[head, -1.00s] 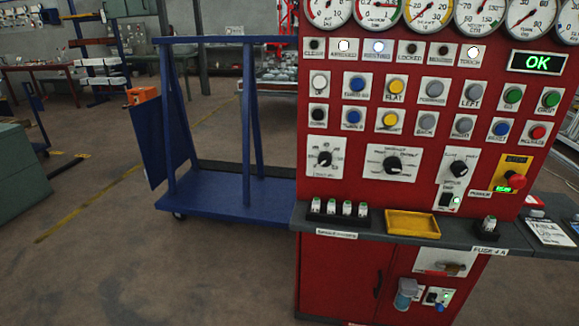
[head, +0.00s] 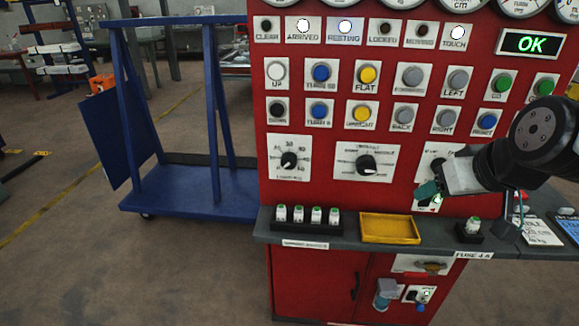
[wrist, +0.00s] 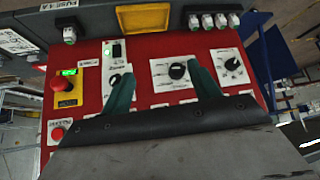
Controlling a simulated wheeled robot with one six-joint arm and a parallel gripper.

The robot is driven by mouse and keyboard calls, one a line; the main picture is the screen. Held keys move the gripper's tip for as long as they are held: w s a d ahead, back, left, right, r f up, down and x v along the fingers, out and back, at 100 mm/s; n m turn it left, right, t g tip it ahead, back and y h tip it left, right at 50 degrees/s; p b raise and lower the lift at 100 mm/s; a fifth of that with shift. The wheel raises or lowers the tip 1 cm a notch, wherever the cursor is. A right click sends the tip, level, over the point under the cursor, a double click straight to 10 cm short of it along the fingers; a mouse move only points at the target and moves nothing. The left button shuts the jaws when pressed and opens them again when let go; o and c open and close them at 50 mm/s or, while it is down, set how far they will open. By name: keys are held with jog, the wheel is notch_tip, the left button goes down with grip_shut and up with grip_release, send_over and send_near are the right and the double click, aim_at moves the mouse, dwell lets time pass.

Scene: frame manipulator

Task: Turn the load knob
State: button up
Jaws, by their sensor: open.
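The red panel has three black knobs on white plates. The left knob (head: 289,160) has a numbered dial, the middle knob (head: 367,163) has lettering around it, and the right knob (head: 437,165) is partly covered by my arm. The lettering is too small to tell which is the load knob. My gripper (head: 428,190) is open and empty, in front of the right knob's plate. In the wrist view, where the panel is upside down, the teal fingers (wrist: 158,70) frame the middle knob (wrist: 177,71), nearer the right finger. No contact shows.
A grey shelf (head: 345,236) juts out below the knobs, with a yellow tray (head: 390,229) and several fuses on it. A red emergency button (wrist: 60,84) is beside the knobs. A blue cart (head: 195,190) stands left of the panel.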

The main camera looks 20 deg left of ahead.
jog(key=w+a+f+n+t+y, duration=0.1)
jog(key=w+a+f+n+t, duration=0.1)
jog(key=w+a, duration=0.65)
jog(key=n+t, duration=0.4)
jog(key=t, duration=0.5)
send_near(288, 164)
jog(key=w, duration=0.1)
jog(key=x, duration=0.7)
jog(key=shift+w+a, duration=0.1)
jog(key=shift+w, duration=0.1)
jog(key=shift+r, duration=0.1)
jog(key=c, duration=1)
